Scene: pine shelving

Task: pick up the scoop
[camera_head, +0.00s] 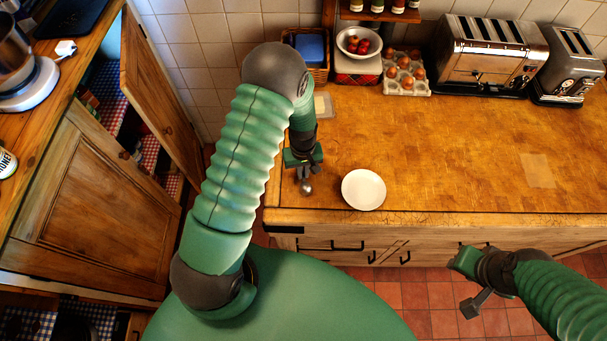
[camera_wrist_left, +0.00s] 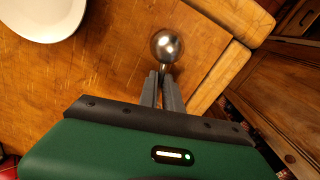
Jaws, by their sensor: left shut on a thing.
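The scoop shows as a small shiny metal bowl (camera_head: 306,187) near the counter's front left corner. It also shows in the left wrist view (camera_wrist_left: 167,45), just past the fingertips. My left gripper (camera_head: 304,174) points down over that corner, and its two narrow fingers (camera_wrist_left: 163,78) are close together, shut on the scoop. The scoop's handle is mostly hidden by the fingers. I cannot tell whether the scoop touches the counter. My right gripper (camera_head: 468,284) is out in front of the counter, away from the scoop; its finger gap does not show clearly.
A white plate (camera_head: 363,190) lies just right of the scoop on the wooden counter (camera_head: 450,150). At the back stand a wicker basket (camera_head: 318,70), a bowl of red fruit (camera_head: 345,46), an egg tray (camera_head: 418,88) and two toasters (camera_head: 487,60) (camera_head: 572,68). The counter's middle is clear.

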